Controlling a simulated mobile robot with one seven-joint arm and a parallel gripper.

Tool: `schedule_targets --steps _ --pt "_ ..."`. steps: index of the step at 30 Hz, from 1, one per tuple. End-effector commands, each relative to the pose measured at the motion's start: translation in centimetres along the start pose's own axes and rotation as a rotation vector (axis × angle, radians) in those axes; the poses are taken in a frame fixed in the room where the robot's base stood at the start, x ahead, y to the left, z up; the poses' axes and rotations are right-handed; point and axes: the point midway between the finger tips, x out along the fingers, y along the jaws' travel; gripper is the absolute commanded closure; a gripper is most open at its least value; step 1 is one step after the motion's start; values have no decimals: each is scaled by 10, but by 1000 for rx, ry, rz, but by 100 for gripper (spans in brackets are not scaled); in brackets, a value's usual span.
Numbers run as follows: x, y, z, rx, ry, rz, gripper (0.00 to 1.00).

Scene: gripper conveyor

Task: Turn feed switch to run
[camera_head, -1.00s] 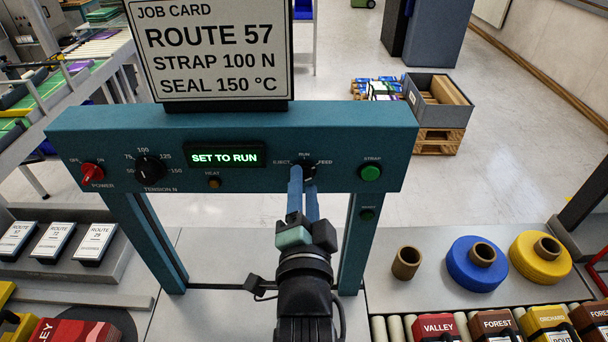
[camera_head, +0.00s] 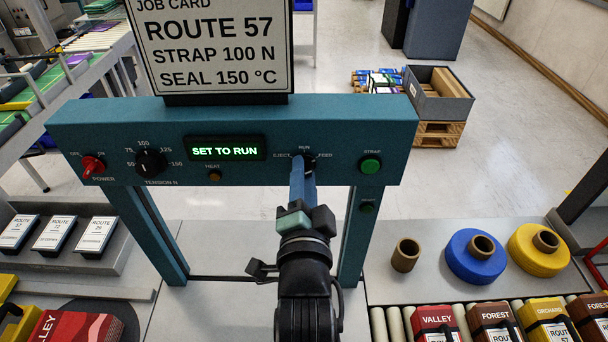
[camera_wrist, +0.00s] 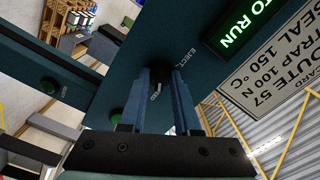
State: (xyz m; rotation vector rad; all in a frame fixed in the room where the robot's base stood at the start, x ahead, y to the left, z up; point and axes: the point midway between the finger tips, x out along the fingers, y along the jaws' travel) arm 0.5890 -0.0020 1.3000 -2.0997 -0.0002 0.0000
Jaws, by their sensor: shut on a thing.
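The feed switch (camera_head: 307,160) is a dark knob on the teal panel (camera_head: 110,120), with the labels EJECT, RUN and FEED around it. My gripper (camera_head: 303,168) reaches up to it from below, with its blue fingers shut on the knob. In the wrist view my gripper (camera_wrist: 160,75) has a finger on each side of the dark feed switch (camera_wrist: 158,70). The fingers hide much of the knob, so I cannot tell which label it points to. The green display (camera_head: 226,150) reads SET TO RUN.
A red power knob (camera_head: 93,165), a black tension knob (camera_head: 150,162) and a green strap button (camera_head: 370,166) share the panel. The job card (camera_head: 212,45) stands above. Strap rolls (camera_head: 475,256) and packed bundles (camera_head: 437,322) lie at the right.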

Motion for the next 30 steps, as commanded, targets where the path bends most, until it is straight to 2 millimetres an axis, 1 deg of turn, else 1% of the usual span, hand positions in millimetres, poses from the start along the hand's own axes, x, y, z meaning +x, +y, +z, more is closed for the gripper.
schedule_targets --steps 5,11,30 --pt "0 1 0 -41 0 0 100" --pt "0 1 0 -156 1 1 100" --pt "0 1 0 -737 1 0 100"
